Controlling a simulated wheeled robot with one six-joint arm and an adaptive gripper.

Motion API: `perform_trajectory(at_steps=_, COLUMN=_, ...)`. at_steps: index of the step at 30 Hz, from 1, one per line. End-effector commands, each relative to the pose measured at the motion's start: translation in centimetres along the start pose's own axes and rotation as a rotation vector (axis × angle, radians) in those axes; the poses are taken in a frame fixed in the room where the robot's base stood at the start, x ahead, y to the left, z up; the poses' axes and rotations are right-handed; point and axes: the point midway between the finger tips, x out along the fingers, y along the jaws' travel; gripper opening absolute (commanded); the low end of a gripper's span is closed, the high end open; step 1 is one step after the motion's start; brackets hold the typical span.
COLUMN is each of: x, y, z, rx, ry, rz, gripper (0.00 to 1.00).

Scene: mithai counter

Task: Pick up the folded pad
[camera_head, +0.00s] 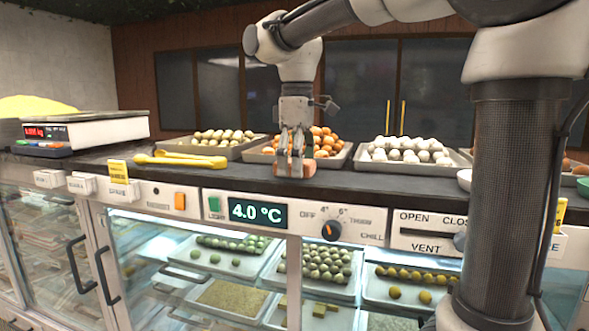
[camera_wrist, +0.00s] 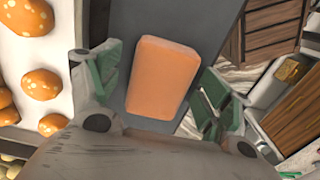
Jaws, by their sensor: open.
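The folded pad (camera_wrist: 163,78) is a salmon-orange block with rounded edges, lying on the dark counter top in the wrist view. In the head view the pad (camera_head: 294,171) shows as a small reddish patch at the counter's front edge, partly hidden by my fingers. My gripper (camera_head: 291,152) points down over it. In the wrist view my gripper (camera_wrist: 158,88) is open, with one green-padded finger on each side of the pad. Gaps show between the pad and the fingers. The pad's near end is close to the gripper body.
A tray of orange sweets (camera_head: 335,153) stands just behind my gripper. Trays of pale sweets (camera_head: 221,138) and white sweets (camera_head: 407,150) flank it. Yellow tongs (camera_head: 180,158) and a scale (camera_head: 85,132) are at left. The control panel (camera_head: 290,220) lies below the counter edge.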

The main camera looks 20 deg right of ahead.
Motion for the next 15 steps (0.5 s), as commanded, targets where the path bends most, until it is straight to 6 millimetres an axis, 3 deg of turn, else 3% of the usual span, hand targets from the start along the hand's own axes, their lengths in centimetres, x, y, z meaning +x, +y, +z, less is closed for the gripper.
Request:
perform_trajectory(at_steps=2, x=-0.02, y=0.00, z=0.00, rx=0.000, ry=0.000, rz=0.000, gripper=0.79)
perform_trajectory(at_steps=10, x=-0.04, y=0.00, z=0.01, rx=0.000, ry=0.000, rz=0.000, gripper=0.31)
perform_trajectory(at_steps=12, x=-0.04, y=0.00, z=0.01, rx=0.000, ry=0.000, rz=0.000, gripper=0.26)
perform_trajectory(at_steps=15, x=-0.05, y=0.00, z=0.01, rx=0.000, ry=0.000, rz=0.000, gripper=0.26)
